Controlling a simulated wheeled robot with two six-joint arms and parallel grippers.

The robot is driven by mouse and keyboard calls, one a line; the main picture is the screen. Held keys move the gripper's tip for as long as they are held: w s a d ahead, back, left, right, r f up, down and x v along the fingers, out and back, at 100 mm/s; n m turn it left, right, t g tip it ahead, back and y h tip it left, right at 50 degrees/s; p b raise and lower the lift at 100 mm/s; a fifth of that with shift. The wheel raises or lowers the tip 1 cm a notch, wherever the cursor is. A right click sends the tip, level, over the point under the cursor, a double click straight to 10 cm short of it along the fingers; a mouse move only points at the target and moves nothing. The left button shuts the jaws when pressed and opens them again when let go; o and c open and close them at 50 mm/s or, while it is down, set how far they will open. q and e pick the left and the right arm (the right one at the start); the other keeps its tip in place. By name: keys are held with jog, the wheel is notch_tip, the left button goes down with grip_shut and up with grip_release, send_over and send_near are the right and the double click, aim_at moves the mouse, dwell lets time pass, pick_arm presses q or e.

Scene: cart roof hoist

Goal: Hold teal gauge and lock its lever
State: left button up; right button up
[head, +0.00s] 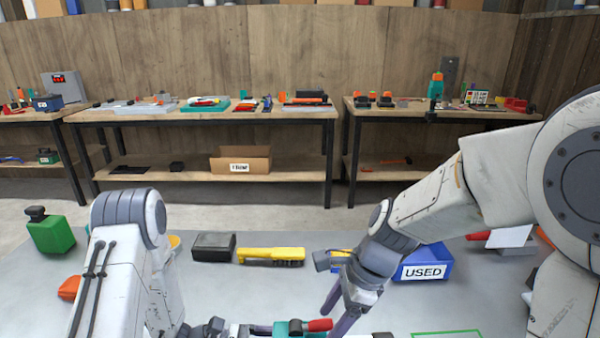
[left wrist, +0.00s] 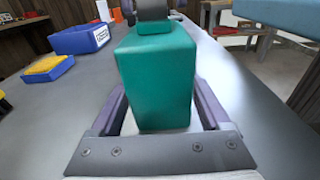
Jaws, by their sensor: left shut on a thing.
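The teal gauge (head: 291,330) is at the bottom of the head view, partly cut off by the frame edge. Its red lever (head: 319,325) sticks out to the right. In the left wrist view the teal body (left wrist: 158,80) is between the fingers of my left gripper (left wrist: 160,112), with a dark round part (left wrist: 153,10) at its far end. My left gripper is shut on the gauge. My right gripper (head: 337,318) points down beside the red lever, its fingers apart with nothing seen between them. Whether it touches the lever is unclear.
On the grey table are a blue bin marked USED (head: 424,269), a yellow brush-like tool (head: 270,256), a black box (head: 213,246) and a green canister (head: 50,232). A green outline (head: 446,334) lies at the front right. Wooden benches (head: 200,115) stand behind.

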jog(key=v, duration=0.6)
dwell(0.5)
pick_arm(q)
jog(key=o, duration=1.2)
jog(key=shift+c, duration=0.2)
jog(key=shift+a+r+p, duration=0.3)
jog(key=shift+a+p, duration=0.1)
jog(key=shift+a, duration=0.9)
jog(key=shift+a+r+p, duration=0.35)
jog(key=shift+a+p, duration=0.05)
jog(key=shift+a, duration=0.9)
jog(key=shift+a+r+p, duration=0.3)
jog(key=shift+a+p, duration=0.1)
jog(key=shift+a, duration=1)
pick_arm(e)
notch_tip(320, 180, up, 2)
jog(key=shift+r, duration=0.2)
